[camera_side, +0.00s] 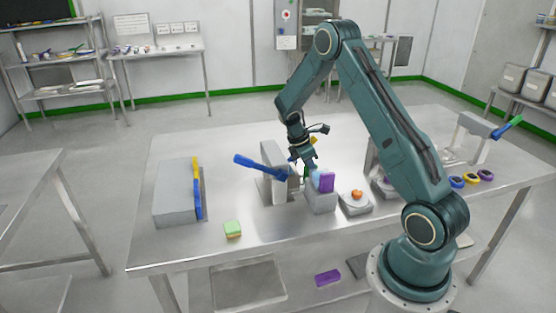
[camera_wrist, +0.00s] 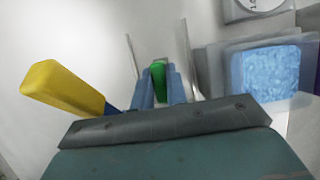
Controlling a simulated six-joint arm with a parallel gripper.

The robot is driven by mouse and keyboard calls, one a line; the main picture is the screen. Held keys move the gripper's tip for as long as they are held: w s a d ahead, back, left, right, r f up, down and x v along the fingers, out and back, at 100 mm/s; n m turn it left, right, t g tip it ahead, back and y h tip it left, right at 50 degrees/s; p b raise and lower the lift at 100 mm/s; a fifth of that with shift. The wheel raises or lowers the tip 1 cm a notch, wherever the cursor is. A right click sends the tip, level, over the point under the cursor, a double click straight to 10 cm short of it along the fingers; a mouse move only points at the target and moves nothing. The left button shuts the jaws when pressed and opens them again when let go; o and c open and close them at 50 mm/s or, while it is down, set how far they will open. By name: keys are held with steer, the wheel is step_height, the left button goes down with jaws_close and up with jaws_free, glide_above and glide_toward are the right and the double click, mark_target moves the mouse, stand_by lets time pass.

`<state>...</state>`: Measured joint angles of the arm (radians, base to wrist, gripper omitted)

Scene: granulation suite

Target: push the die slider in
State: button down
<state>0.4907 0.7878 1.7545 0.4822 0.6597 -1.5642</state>
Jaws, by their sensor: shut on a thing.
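My gripper (camera_wrist: 159,88) points down at the grey press (camera_side: 272,158) with the blue lever (camera_side: 258,167) in the side view. In the wrist view its two blue fingers are closed on a green grip (camera_wrist: 158,72), which looks like the die slider's handle. A bit of green also shows below my gripper (camera_side: 303,168) in the side view. The slider's body is mostly hidden, and I cannot tell how far in it sits. A yellow handle (camera_wrist: 62,88) with a blue part below it lies left of the fingers in the wrist view.
A grey holder (camera_side: 321,202) with light-blue and purple pieces stands close right of the press; its blue block (camera_wrist: 268,74) is right in the wrist view. A scale (camera_side: 356,203) bears an orange piece. A green block (camera_side: 232,230) and grey box (camera_side: 176,194) are left.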

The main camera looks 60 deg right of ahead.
mark_target(295, 169)
steer(key=c, duration=1.4)
jaws_free()
steer(key=v, duration=1.3)
steer(key=shift+r, duration=0.35)
steer(key=shift+w+a, duration=0.15)
